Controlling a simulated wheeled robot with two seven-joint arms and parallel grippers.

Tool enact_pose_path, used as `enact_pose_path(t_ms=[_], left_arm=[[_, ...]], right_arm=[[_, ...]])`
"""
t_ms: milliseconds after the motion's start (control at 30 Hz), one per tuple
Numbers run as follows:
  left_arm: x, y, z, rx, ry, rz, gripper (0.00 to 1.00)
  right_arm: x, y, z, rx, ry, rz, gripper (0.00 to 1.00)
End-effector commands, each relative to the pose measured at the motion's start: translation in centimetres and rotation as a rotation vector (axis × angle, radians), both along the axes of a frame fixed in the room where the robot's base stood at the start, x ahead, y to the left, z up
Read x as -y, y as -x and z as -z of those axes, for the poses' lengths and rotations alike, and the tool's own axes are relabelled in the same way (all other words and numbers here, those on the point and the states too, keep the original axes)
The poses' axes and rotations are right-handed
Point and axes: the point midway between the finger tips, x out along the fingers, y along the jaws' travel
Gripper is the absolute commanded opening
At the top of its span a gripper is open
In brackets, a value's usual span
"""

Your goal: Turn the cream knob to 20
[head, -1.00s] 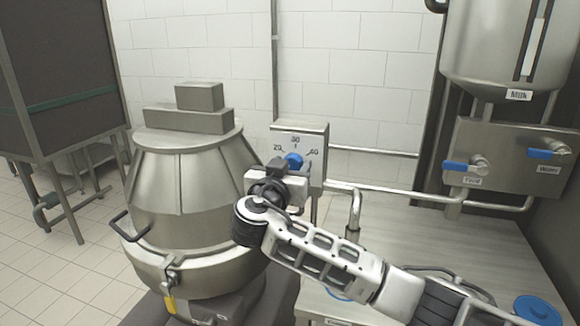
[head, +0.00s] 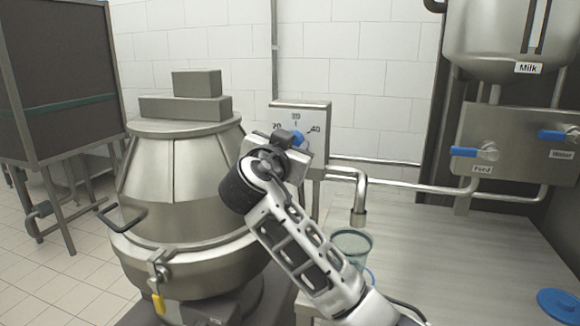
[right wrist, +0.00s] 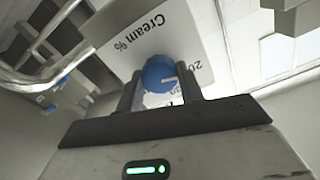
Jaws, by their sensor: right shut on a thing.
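The cream knob is the blue round knob (head: 298,138) on the front of a steel box (head: 318,110) marked 20, 30 and 40. In the right wrist view the knob (right wrist: 158,74) sits between my two fingers, below the words "Cream %" on a white plate (right wrist: 180,40). A short white mark on the knob faces right in that view, toward a partly hidden printed 20. My right gripper (head: 287,140) is shut on the knob and covers part of it in the head view. My left gripper is not in view.
A large steel vat (head: 180,190) stands close left of my right arm. A bent spout (head: 359,200) stands over a clear cup (head: 352,242) right beside the arm. Blue valve handles (head: 465,152) are at the right. The steel counter (head: 450,250) is mostly clear.

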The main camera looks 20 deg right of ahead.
Motion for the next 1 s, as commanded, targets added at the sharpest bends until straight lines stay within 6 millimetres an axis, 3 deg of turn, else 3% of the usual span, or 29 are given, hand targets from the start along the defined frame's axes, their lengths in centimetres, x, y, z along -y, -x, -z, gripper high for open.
enact_pose_path(t_ms=[33, 200, 933, 967, 1000], left_arm=[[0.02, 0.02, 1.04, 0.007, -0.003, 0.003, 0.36], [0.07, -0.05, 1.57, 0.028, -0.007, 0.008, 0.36], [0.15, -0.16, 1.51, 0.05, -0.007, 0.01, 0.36], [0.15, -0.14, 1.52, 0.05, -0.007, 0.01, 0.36], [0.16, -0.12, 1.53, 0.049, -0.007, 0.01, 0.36]], right_arm=[[-0.04, 0.04, 0.76, 0.017, -0.031, 0.001, 0.14], [-0.02, 0.04, 0.58, 0.069, -0.109, 0.002, 0.14], [0.05, 0.02, 0.08, 0.119, -0.184, 0.003, 0.14], [0.05, 0.02, 0.08, 0.119, -0.184, 0.003, 0.45], [0.05, 0.02, 0.08, 0.12, -0.184, 0.002, 0.57]])
